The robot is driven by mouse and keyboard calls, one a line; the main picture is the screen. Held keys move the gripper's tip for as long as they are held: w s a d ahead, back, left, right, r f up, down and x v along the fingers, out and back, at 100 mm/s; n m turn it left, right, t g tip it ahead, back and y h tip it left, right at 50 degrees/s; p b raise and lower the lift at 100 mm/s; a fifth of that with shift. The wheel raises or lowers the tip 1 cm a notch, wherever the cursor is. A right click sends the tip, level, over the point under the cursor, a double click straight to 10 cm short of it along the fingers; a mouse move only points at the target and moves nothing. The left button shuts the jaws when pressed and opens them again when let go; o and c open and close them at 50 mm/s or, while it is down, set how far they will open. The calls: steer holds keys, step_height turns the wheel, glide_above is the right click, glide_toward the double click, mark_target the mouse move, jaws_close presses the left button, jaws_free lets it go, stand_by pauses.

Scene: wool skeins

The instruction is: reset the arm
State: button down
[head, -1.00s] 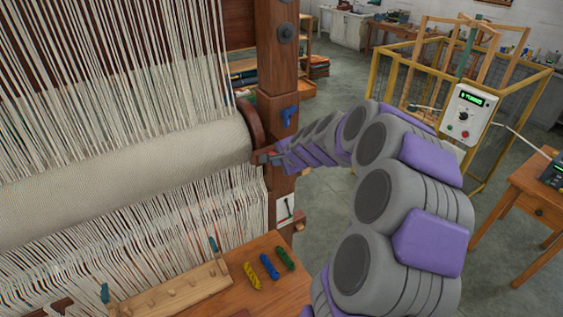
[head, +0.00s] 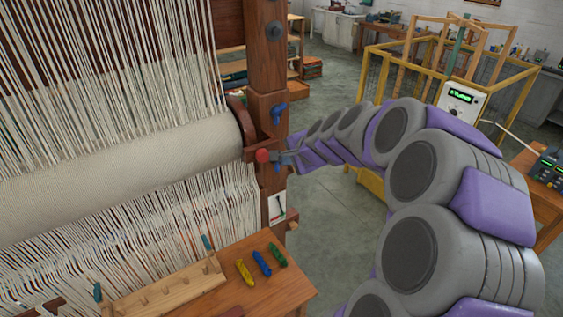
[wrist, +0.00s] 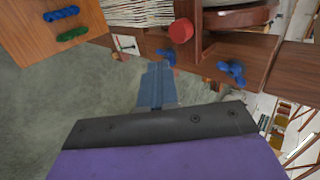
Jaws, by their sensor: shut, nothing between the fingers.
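My purple and grey arm reaches from the lower right toward the loom post. My gripper (head: 287,158) is beside the post, at the height of the cloth roll. In the wrist view my gripper (wrist: 157,72) shows as grey-blue fingers closed together, with nothing between them. A red knob (head: 262,155) sits on the loom post (head: 268,60), just left of the fingertips. The red knob also shows in the wrist view (wrist: 181,31), above and right of the fingertips, apart from them in the picture. A blue knob (head: 279,112) is higher on the post.
The loom's cloth roll (head: 120,170) fills the left. A small wooden table (head: 258,297) in front holds yellow (head: 244,272), blue (head: 262,263) and green (head: 277,255) skeins and a peg board (head: 165,295). A yellow-framed machine (head: 450,70) stands right behind my arm. Open floor lies between.

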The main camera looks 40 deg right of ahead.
steer(key=shift+v, duration=0.8)
steer(key=s+a+f+n+g+y+b, duration=0.25)
steer(key=s+a+f+n+b, duration=0.3)
steer(key=a, duration=0.65)
steer(key=s+a+f+n+g+y+b, duration=0.1)
steer(key=s+a+f+n+g+b, duration=0.2)
steer(key=s+a+f+n, duration=0.7)
steer(key=s+a+f+n+g+h+b, duration=0.1)
steer(key=s+a+f+g+b, duration=0.1)
steer(key=s, duration=0.4)
steer(key=s+a+f+n+g+h+b, duration=0.1)
steer(key=s+a+f+n+g+b, duration=0.1)
steer(key=s, duration=0.5)
step_height(320, 180, down, 3)
steer(key=a+g+b, duration=0.1)
steer(key=b, duration=0.1)
steer(key=shift+a+r+h+b, duration=0.2)
steer(key=shift+a+h+b, duration=0.1)
steer(key=shift+a+h, duration=0.1)
steer(key=shift+a+n+g, duration=0.15)
steer(key=shift+n+g, duration=0.1)
